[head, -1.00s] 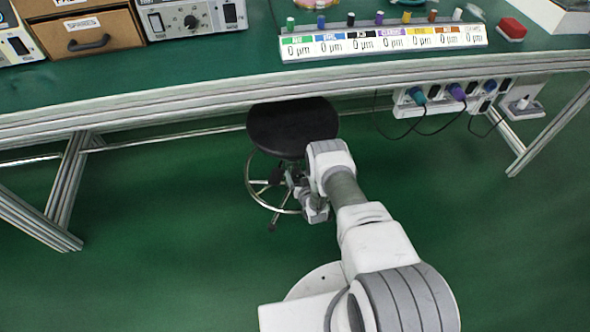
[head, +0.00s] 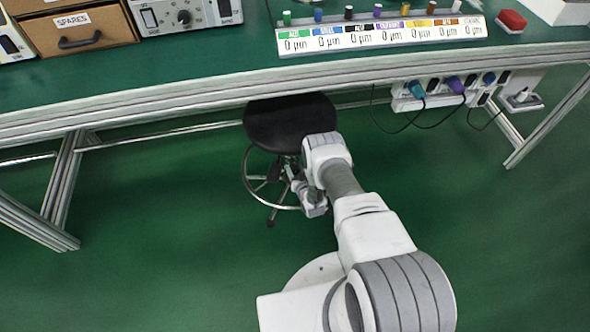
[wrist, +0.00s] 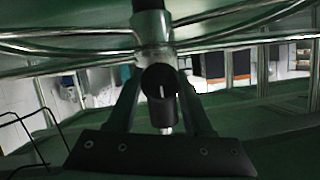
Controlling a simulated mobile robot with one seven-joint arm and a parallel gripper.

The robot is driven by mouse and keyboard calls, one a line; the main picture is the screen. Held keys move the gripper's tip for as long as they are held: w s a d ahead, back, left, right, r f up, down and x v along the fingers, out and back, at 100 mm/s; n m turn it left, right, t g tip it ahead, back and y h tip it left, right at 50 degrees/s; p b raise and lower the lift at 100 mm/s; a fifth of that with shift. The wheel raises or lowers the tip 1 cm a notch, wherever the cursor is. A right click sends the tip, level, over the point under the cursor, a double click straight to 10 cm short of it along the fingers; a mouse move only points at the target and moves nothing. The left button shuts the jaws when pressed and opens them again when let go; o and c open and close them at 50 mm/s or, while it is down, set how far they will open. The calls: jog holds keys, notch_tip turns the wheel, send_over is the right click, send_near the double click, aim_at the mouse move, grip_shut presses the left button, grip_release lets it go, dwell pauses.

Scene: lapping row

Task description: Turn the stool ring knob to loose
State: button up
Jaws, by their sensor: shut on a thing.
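The stool has a round black seat (head: 285,122) and a chrome foot ring (head: 247,180), under the front edge of the bench in the head view. In the wrist view the foot ring (wrist: 70,54) meets a clamp on the stool's column (wrist: 151,25). A black ring knob (wrist: 160,84) with a white line sits just below that clamp; the line looks roughly upright. My gripper (wrist: 157,92) has one finger on each side of the knob and is shut on it. In the head view my arm hides the knob and most of my gripper.
The green bench (head: 190,65) with its metal front rail (head: 190,95) runs above the stool. A power strip (head: 440,92) with plugs and hanging cables is at right beneath it. Bench legs (head: 65,190) stand at left. The green floor around the stool is clear.

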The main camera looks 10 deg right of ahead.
grip_shut()
jog(key=m+y, duration=0.2)
jog(key=m, duration=0.1)
jog(key=shift+d, duration=0.1)
jog(key=m+t+y, duration=0.1)
jog(key=m, duration=0.2)
jog(key=shift+y, duration=0.4)
jog(key=shift+m, duration=0.3)
jog(key=o, duration=1)
grip_release()
